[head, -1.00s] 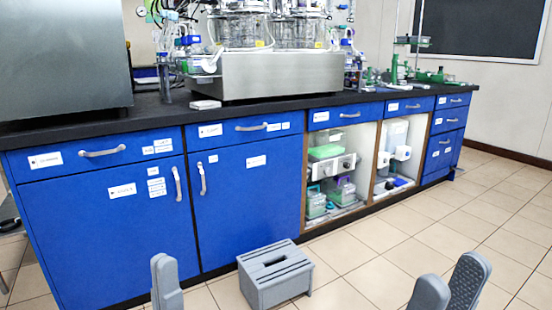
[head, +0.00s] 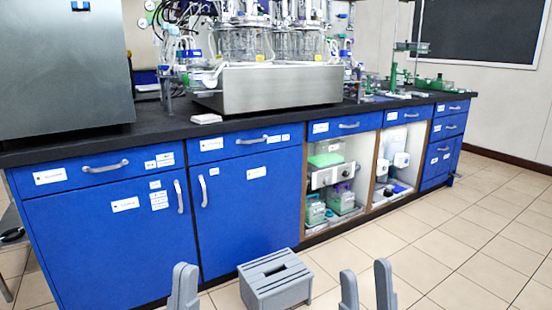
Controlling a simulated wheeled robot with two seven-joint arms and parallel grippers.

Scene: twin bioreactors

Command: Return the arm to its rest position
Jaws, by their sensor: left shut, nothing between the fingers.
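My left gripper (head: 183,286) is at the bottom of the head view, left of the grey step stool. Its two grey fingers point up and sit together, with nothing between them. My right gripper (head: 366,288) is at the bottom, right of the stool. Its two fingers stand apart with an empty gap. Both grippers appear in front of the blue cabinets, apart from the bench. The rest of both arms is out of the picture.
A grey step stool (head: 275,281) stands on the floor between the grippers in the picture. Blue cabinets (head: 252,208) carry a black worktop (head: 150,124) with the bioreactors (head: 262,42) on it. Open shelves (head: 338,178) hold bottles and pumps. Tiled floor (head: 450,250) is clear at right.

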